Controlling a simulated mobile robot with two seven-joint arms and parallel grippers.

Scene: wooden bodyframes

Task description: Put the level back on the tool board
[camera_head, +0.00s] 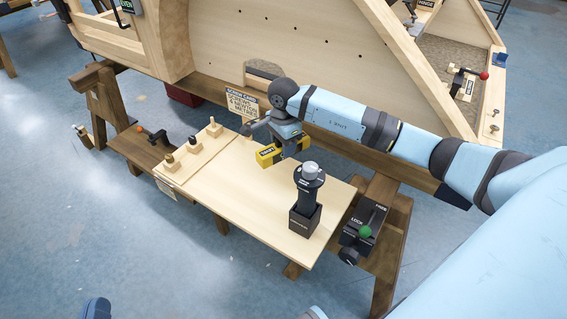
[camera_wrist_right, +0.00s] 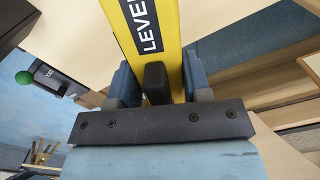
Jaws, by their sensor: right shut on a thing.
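The yellow level (camera_head: 268,157) with a dark label is in my right gripper (camera_head: 290,147), above the back of a pale wooden worktop (camera_head: 245,215). In the right wrist view the level (camera_wrist_right: 171,35) runs up between the two blue finger pads of my right gripper (camera_wrist_right: 160,80), which is shut on it. Part of what looks like my left gripper (camera_head: 97,308) shows at the bottom left edge, mostly out of frame. I cannot tell which surface is the tool board.
A black upright tool (camera_head: 308,190) stands in a dark holder on the worktop. A peg strip (camera_head: 195,150) lines its left end. A lever box with a green knob (camera_head: 364,231) is at the right. A large wooden frame (camera_head: 290,45) rises behind. The worktop's front left is clear.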

